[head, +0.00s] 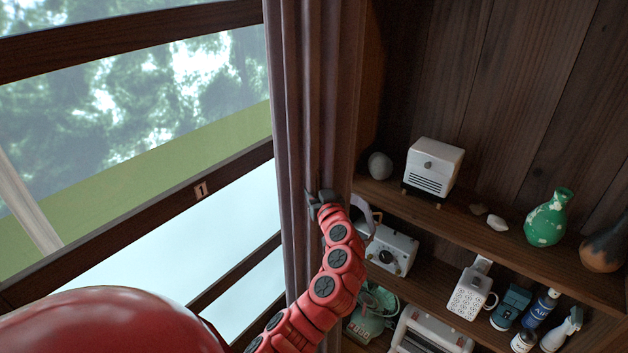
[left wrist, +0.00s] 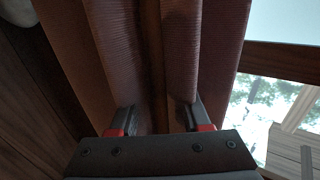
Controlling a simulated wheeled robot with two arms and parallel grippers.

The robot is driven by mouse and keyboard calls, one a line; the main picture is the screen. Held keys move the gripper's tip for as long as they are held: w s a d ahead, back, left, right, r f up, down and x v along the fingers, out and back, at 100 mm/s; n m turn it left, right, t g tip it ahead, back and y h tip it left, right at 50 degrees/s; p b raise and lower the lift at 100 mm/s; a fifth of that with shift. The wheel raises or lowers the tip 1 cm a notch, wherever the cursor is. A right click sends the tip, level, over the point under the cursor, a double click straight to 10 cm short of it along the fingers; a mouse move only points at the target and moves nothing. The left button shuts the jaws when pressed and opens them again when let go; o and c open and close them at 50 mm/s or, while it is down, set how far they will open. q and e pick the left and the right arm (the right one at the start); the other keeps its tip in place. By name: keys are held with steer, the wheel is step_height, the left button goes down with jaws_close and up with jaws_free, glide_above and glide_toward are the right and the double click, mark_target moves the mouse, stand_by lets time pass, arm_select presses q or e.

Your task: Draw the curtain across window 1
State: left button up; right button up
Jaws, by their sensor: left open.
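The curtain (head: 300,110), brownish-mauve cloth, hangs bunched in vertical folds at the right side of window 1 (head: 130,110). The window glass to its left is uncovered. A small plate marked 1 (head: 201,190) is on the window's dark wooden rail. My left gripper (head: 325,200) is at the curtain's right part, and the red arm comes up from below. In the left wrist view the gripper (left wrist: 157,115) is open, its two fingers apart against the curtain folds (left wrist: 205,50). The fingertips are partly hidden, so how much cloth lies between them is unclear. My right gripper is not seen.
Wooden shelves (head: 480,225) stand close right of the curtain. A white dial device (head: 392,250) sits close to my left arm.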

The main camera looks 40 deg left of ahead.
arm_select(q)
jaws_close()
stand_by(1.5)
